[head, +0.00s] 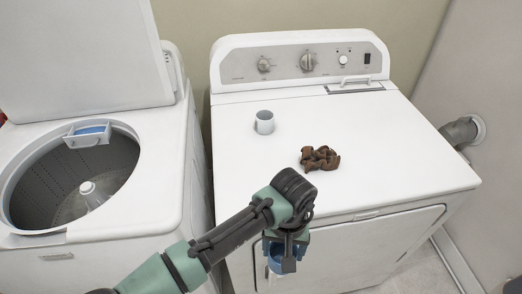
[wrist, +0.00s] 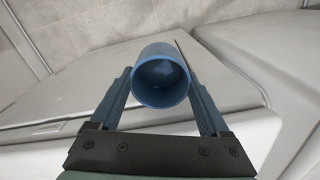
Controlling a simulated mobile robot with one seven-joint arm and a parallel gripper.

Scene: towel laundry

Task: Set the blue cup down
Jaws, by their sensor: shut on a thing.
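The blue cup (wrist: 161,82) is between the two fingers of my gripper (wrist: 160,74) in the wrist view, with its round open mouth facing the camera. My gripper is shut on it. In the head view my gripper (head: 284,256) hangs at the lower middle, over the front of the white dryer (head: 400,140) in the picture. Only a little of the cup shows there, partly hidden by the fingers. Whether the cup is above the dryer's top edge or in front of it is hard to tell.
A pale grey cup (head: 264,122) stands on the dryer top, left of a crumpled brown cloth (head: 320,158). The right part of the top is clear. An open washer (head: 150,190) with its lid raised stands on the left. A pipe (head: 460,132) sticks out of the right wall.

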